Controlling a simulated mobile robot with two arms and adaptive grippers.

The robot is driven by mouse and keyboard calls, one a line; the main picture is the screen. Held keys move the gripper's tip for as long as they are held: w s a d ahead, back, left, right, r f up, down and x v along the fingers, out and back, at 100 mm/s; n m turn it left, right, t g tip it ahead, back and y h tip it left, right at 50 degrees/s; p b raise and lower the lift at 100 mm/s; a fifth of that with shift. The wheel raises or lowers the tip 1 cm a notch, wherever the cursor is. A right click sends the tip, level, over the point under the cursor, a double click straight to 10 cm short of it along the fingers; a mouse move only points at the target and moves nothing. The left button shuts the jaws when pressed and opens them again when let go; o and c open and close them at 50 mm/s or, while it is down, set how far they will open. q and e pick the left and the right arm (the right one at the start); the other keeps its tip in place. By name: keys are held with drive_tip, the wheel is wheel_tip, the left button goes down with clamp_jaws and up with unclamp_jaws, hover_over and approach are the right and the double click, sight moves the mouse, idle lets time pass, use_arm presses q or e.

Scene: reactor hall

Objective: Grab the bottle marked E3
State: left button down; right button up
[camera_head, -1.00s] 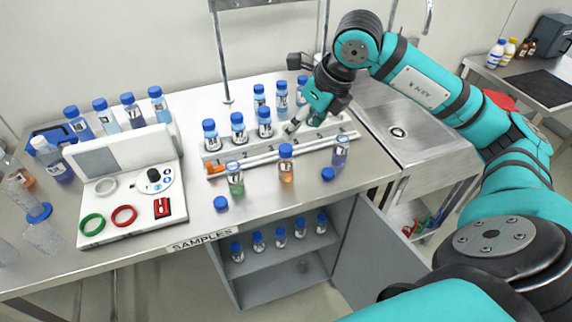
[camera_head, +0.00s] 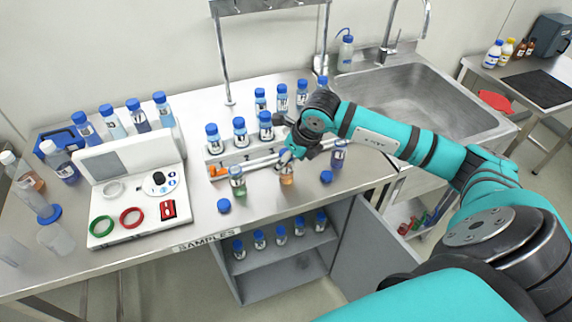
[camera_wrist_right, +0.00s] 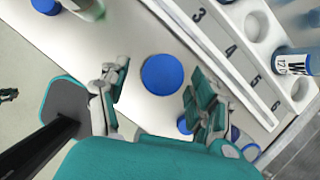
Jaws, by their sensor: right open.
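My right gripper (camera_head: 288,153) is open above an orange-tinted bottle (camera_head: 287,181) that stands upright in front of the rack. In the wrist view a blue cap (camera_wrist_right: 162,75) lies between my parted fingers, with a gap on both sides. The bottle's label is too small to read, so I cannot tell whether it is E3. A green-tinted bottle (camera_head: 237,182) stands to its left and a purple-blue bottle (camera_head: 338,157) to its right. My left gripper is not in view.
The numbered white rack (camera_head: 215,157) stands behind, with several blue-capped bottles (camera_head: 240,132). Loose blue caps (camera_head: 224,206) (camera_head: 326,177) lie near the front. A white device (camera_head: 130,190) is at left; the sink (camera_head: 410,95) is at back right.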

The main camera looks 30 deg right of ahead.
drive_tip(key=shift+p+x, duration=0.35)
drive_tip(key=shift+x, duration=0.8)
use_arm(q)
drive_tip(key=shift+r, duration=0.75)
use_arm(e)
drive_tip(key=shift+w+a+f, duration=0.1)
drive_tip(key=shift+a+f, duration=0.05)
drive_tip(key=shift+f, duration=0.35)
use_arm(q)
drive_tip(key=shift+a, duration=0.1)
use_arm(e)
drive_tip(key=shift+c, duration=0.3)
drive_tip(key=shift+r, duration=0.1)
drive_tip(key=c, duration=1.2)
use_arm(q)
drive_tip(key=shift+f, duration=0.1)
